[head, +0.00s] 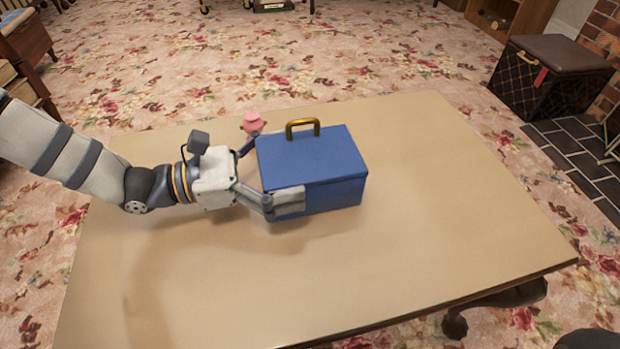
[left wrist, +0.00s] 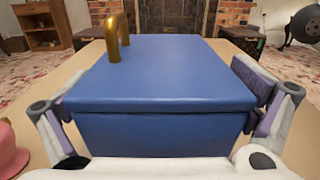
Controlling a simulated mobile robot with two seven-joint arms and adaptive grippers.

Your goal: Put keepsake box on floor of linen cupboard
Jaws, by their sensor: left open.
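The keepsake box is a blue lidded box (head: 325,165) with a brass handle on top, and it stands upright on the table (head: 400,245). My left gripper (head: 268,172) is open around the near end of the box, one finger along each side. In the left wrist view the blue box (left wrist: 165,75) fills the middle, between the two fingers of my left gripper (left wrist: 160,95). I cannot tell whether the fingers touch its sides. My right gripper is not in view. I cannot make out a linen cupboard.
A small pink object (head: 253,122) stands on the table close behind the left gripper. The table's right and front parts are clear. A dark trunk (head: 550,78) stands on the floor at the right, beside dark hearth tiles. Flowered carpet surrounds the table.

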